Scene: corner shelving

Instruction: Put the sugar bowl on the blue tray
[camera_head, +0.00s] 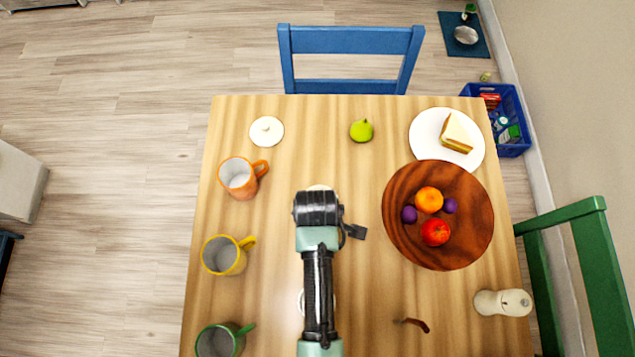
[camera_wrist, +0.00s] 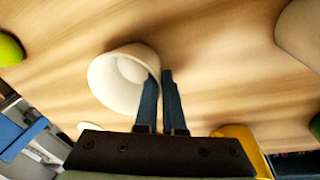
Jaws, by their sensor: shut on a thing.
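A white bowl (camera_wrist: 115,82), which looks like the sugar bowl, shows in the wrist view with its open mouth toward the camera. My gripper (camera_wrist: 160,78) is shut on its rim, one finger inside the wall and one outside. In the head view my gripper (camera_head: 320,196) is over the middle of the table and hides most of the bowl; only a pale edge (camera_head: 319,187) shows. I cannot tell whether the bowl touches the table. A flat dark blue piece (camera_head: 480,46), perhaps the blue tray, lies on the floor at the top right with a silvery object on it.
Orange (camera_head: 238,178), yellow (camera_head: 222,256) and green (camera_head: 218,342) mugs line the table's left side. A blue crate (camera_head: 514,105) is on the floor.

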